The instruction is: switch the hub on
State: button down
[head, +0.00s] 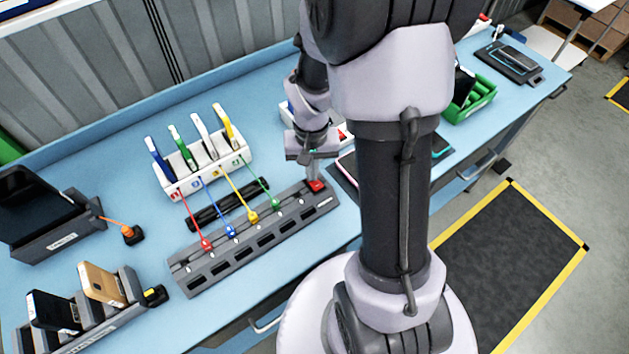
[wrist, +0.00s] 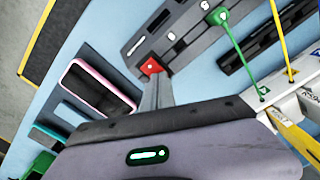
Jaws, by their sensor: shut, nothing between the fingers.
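The hub (head: 262,240) is a long dark-grey strip with a row of slots, lying on the blue table. Its red switch (head: 316,186) is at the right end and shows in the wrist view (wrist: 151,66) with a small white mark. My gripper (head: 313,172) is shut and empty, pointing down right at the red switch. In the wrist view the fingertips (wrist: 152,80) overlap the switch's near edge. I cannot tell whether they touch it or how the switch is set.
Red, blue, yellow and green cables run from a white numbered rack (head: 205,168) to the hub. A black bar (head: 228,205) lies behind the hub. A pink-edged phone (wrist: 98,86) lies on a dark pad beside the switch end. Phone stands (head: 75,235) are at the left.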

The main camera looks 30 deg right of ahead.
notch_tip(320, 180, up, 7)
jog(key=p, duration=0.5)
jog(key=shift+p, duration=0.35)
